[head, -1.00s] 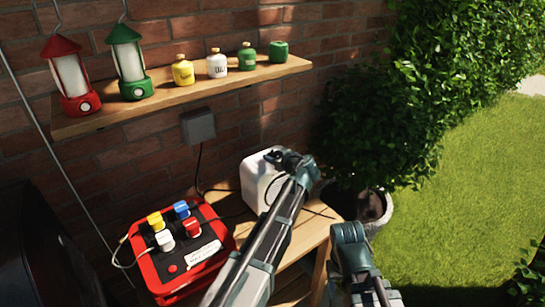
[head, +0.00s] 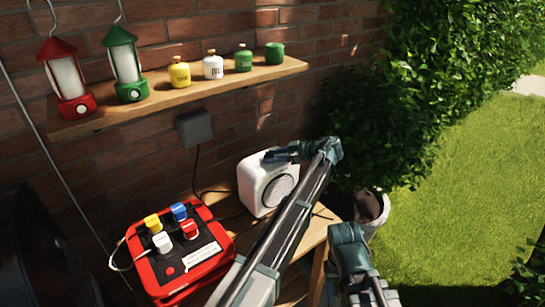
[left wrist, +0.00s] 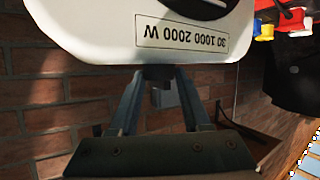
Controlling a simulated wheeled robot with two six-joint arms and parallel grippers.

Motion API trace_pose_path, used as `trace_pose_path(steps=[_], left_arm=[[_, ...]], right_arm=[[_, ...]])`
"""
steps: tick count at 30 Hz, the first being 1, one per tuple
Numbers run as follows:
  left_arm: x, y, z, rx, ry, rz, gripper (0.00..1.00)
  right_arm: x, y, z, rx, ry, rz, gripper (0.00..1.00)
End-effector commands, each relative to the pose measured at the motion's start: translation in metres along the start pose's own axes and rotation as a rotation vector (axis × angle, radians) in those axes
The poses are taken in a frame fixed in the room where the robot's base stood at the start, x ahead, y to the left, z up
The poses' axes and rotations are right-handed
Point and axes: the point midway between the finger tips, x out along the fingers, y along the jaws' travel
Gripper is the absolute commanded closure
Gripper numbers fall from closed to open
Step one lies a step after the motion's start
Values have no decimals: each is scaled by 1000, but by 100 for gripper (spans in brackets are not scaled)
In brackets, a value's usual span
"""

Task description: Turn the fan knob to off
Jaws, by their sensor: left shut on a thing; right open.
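The white fan heater (head: 258,188) with a round dark grille stands on the wooden table against the brick wall. My left gripper (head: 275,156) is at the top of the heater, reaching in from the right. In the left wrist view the gripper (left wrist: 157,78) is shut on a small dark knob (left wrist: 157,72) at the edge of the white heater body (left wrist: 100,45). The fingers hide most of the knob, so I cannot tell its pointer position. A label (left wrist: 182,32) reads about "30 1000 2000 W".
A red box (head: 215,267) with several coloured plugs stands left of the heater. A shelf (head: 215,85) above holds two lanterns and several canisters. A grey wall box (head: 194,127) has a cable running down. A plant pot (head: 372,208) stands at right.

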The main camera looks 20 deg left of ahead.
Motion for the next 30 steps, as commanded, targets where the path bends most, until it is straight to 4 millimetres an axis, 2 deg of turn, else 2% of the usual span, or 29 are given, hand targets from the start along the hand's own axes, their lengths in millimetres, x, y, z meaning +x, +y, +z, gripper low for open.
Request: trace_pose_path(steps=[17, 18, 21, 22, 30], left_arm=[[0, -1, 2, -9, -6, -26, 100], [0, -1, 2, -9, -6, -26, 45], [0, 0, 2, -9, -4, -26, 27], [0, 0, 2, -9, -4, -25, 23], [0, 0, 1, -9, -1, -25, 23]], right_arm=[[0, 0, 0, 0, 0, 0, 50], [0, 0, 0, 0, 0, 0, 50], [0, 0, 0, 0, 0, 0, 50], [0, 0, 0, 0, 0, 0, 50], [0, 0, 0, 0, 0, 0, 50]])
